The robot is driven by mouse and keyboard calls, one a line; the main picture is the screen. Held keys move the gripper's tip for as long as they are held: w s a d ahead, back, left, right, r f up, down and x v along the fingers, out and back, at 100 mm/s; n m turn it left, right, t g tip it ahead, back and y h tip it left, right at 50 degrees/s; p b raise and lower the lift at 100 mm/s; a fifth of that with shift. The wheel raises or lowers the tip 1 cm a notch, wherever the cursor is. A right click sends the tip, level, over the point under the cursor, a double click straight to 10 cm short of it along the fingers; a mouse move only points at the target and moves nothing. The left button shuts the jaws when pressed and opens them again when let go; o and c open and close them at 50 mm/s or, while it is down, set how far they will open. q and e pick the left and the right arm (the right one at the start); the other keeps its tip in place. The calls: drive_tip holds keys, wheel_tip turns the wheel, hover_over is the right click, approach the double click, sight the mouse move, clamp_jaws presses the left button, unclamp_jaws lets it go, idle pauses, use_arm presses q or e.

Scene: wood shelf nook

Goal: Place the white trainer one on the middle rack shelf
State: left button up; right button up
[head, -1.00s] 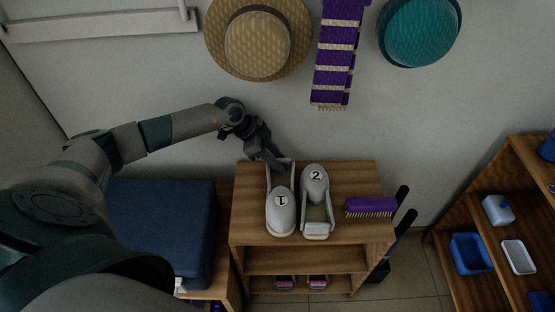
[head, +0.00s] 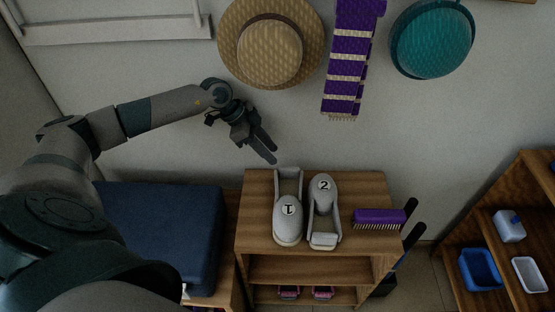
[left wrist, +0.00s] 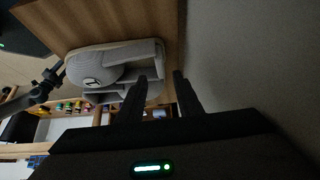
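The white trainer one (head: 287,222), marked 1, stands on the top of the wooden rack (head: 258,225), with its toe toward the rack's front. It also shows in the left wrist view (left wrist: 97,69). The white trainer two (head: 324,213) is right beside it, facing the opposite way. The middle rack shelf (head: 308,268) below looks empty. My left gripper (head: 268,156) is just behind and left of trainer one's heel, apart from it in the head view. In the left wrist view its fingers (left wrist: 160,76) are spread with nothing between them. My right gripper is not in view.
A purple brush (head: 378,219) lies right of the trainers on the rack top. Pink shoes (head: 305,292) sit on the bottom shelf. A dark blue cushioned seat (head: 160,232) adjoins on the left. A hat (head: 270,45) and striped scarf (head: 352,62) hang on the wall above.

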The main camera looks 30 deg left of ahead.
use_arm(q)
drive_tip(key=shift+v, duration=1.25)
drive_tip(key=shift+o, duration=0.5)
